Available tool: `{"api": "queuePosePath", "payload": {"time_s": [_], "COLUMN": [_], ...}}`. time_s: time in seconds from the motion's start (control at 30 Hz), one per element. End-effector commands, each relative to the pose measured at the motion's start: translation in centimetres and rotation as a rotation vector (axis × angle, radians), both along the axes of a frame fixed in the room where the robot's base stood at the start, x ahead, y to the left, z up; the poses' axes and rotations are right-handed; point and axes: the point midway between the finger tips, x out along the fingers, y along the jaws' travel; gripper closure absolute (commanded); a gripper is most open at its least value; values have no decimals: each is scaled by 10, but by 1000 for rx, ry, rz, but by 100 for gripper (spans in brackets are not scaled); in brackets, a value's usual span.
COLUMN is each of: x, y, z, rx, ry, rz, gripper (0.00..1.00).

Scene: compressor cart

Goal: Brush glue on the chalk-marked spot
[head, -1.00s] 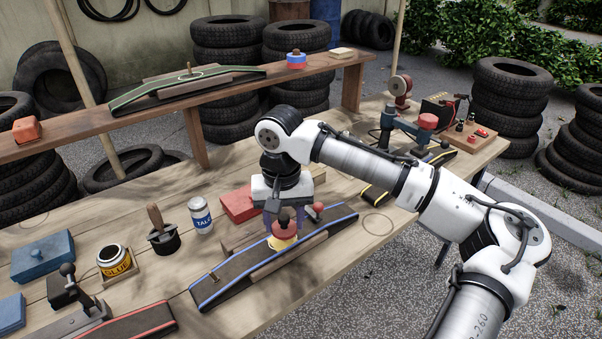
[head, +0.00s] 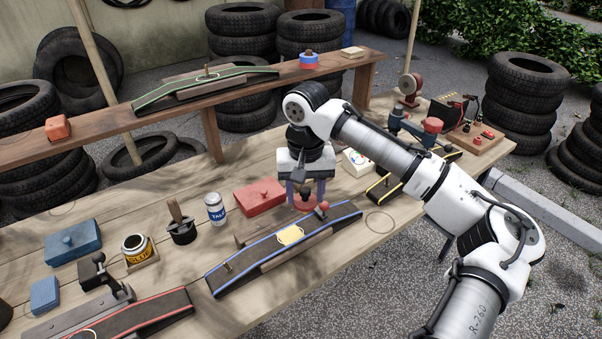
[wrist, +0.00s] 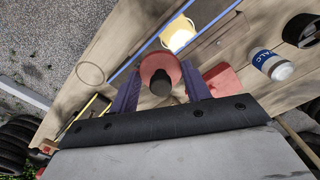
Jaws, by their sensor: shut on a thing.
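The glue pot (head: 137,246) stands open in a wooden holder on the bench, at left in the head view. A brown handle (head: 175,208) sticks up from a dark pot (head: 182,232) beside it. A red-edged strip (head: 145,313) at the lower left bears a pale chalk ring (head: 84,334), cut by the frame edge. A blue-edged strip (head: 235,269) bears a pale yellow patch (head: 290,235), also in the wrist view (wrist: 178,35). My gripper (head: 304,195) is shut on a red round block with a dark knob (wrist: 160,72), apart from the yellow patch, behind and right of it.
A talc bottle (head: 215,209) and a red box (head: 259,197) stand left of my gripper. Blue boxes (head: 73,243) lie at the left. A yellow-edged strip (head: 385,187) and a clamp-like tool (head: 415,130) are to the right.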

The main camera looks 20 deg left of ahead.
Motion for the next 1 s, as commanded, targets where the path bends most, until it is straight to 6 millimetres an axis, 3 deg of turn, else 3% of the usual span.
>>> {"api": "queuePosePath", "payload": {"time_s": [0.1,0.3,1.0], "x": [4,9,10], "y": [0,0,0], "z": [15,25,24], "rx": [2,2,1], "ry": [0,1,0], "rz": [0,1,6], "gripper": [74,74,74]}}
